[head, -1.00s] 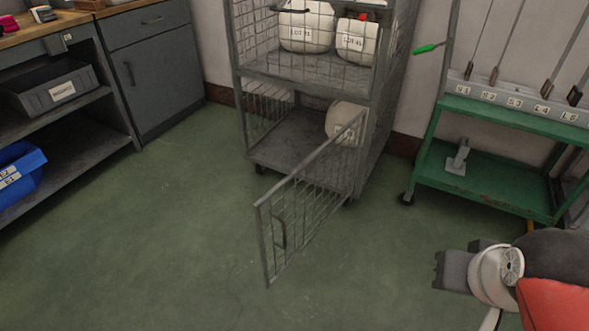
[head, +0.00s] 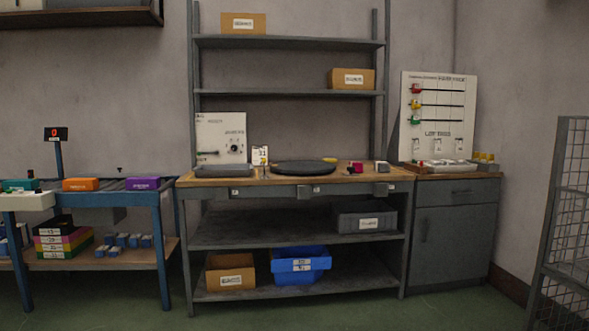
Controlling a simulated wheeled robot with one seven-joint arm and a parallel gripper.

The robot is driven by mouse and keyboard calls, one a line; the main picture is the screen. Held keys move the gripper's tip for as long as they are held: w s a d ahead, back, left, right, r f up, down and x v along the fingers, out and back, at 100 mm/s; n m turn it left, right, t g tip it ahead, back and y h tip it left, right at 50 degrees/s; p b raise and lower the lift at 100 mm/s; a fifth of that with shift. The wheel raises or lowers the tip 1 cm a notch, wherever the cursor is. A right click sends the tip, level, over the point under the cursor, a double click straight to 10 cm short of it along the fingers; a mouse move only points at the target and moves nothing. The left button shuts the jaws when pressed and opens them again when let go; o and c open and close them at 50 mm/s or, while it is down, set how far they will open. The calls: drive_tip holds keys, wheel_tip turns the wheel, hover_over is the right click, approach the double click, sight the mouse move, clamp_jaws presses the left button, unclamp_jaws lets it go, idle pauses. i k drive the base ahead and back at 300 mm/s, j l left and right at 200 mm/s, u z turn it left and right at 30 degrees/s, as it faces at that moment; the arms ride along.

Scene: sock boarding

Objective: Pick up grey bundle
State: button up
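I cannot make out a grey bundle in the head view. The wooden-topped workbench (head: 222,181) stands in the middle, with a flat dark round disc (head: 304,167) lying on it. A small pink and dark item (head: 356,168) and a small grey and white item (head: 382,167) sit to the right of the disc. A grey bin (head: 345,223) stands on the shelf under the top; its inside is hidden. My gripper is not in view.
A blue bin (head: 298,278) and a cardboard box (head: 231,285) stand on the lowest shelf. A blue-legged bench (head: 165,240) with coloured boxes is at left. A grey cabinet (head: 450,247) and part of a wire cage (head: 568,210) are at right. Some green floor shows in front.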

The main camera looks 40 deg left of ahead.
sight(380, 167)
drive_tip(key=u, duration=1.05)
drive_tip(key=i+j+u, duration=0.15)
drive_tip(key=i+j, duration=0.3)
drive_tip(key=i+j+u, duration=0.15)
drive_tip(key=i+j, duration=0.25)
drive_tip(key=i+j+u, duration=0.15)
drive_tip(key=i+j, duration=0.2)
drive_tip(key=i, duration=0.25)
drive_tip(key=i+l+z, duration=0.1)
drive_tip(key=i+z, duration=0.6)
drive_tip(key=i, duration=0.2)
drive_tip(key=i+j+z, duration=0.2)
drive_tip(key=i+z, duration=0.15)
drive_tip(key=i, duration=0.05)
